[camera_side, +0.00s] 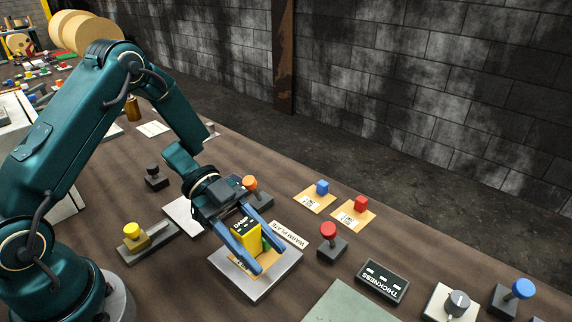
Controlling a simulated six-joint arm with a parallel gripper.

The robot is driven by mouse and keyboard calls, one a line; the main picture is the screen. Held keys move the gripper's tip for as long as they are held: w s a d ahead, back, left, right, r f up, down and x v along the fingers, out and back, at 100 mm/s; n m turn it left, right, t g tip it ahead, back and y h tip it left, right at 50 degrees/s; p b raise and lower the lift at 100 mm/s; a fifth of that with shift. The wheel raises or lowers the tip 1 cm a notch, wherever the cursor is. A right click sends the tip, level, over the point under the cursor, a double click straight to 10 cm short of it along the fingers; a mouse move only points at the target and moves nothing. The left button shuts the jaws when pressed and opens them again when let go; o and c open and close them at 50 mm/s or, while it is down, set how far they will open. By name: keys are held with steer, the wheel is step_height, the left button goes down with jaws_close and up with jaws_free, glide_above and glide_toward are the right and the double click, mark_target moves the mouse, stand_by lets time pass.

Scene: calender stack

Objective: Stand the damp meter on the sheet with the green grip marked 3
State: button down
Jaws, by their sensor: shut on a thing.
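The damp meter (245,234) is a yellow block with a dark top lettered DAMP. My gripper (281,257) has its two blue fingers on either side of the meter and is shut on it. The green grip (266,244) shows only in part, between the meter and the right finger. Its tan sheet (258,262) lies on the pale warm plate (262,290), mostly hidden by the meter and fingers. The meter is upright over this sheet; I cannot tell whether its base touches it. The number on the sheet is not readable.
Tan sheets with a blue grip (322,187) and a red grip (361,203) lie behind to the right. A red knob (328,231), a THICKNESS box (383,282) and a yellow-knobbed slide (132,231) stand around the plate. A WARM PLATE label (289,235) lies beside it.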

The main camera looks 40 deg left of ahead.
mark_target(238, 229)
steer(key=shift+f, duration=0.55)
steer(key=shift+c, duration=1.2)
jaws_free()
steer(key=shift+v, duration=2.55)
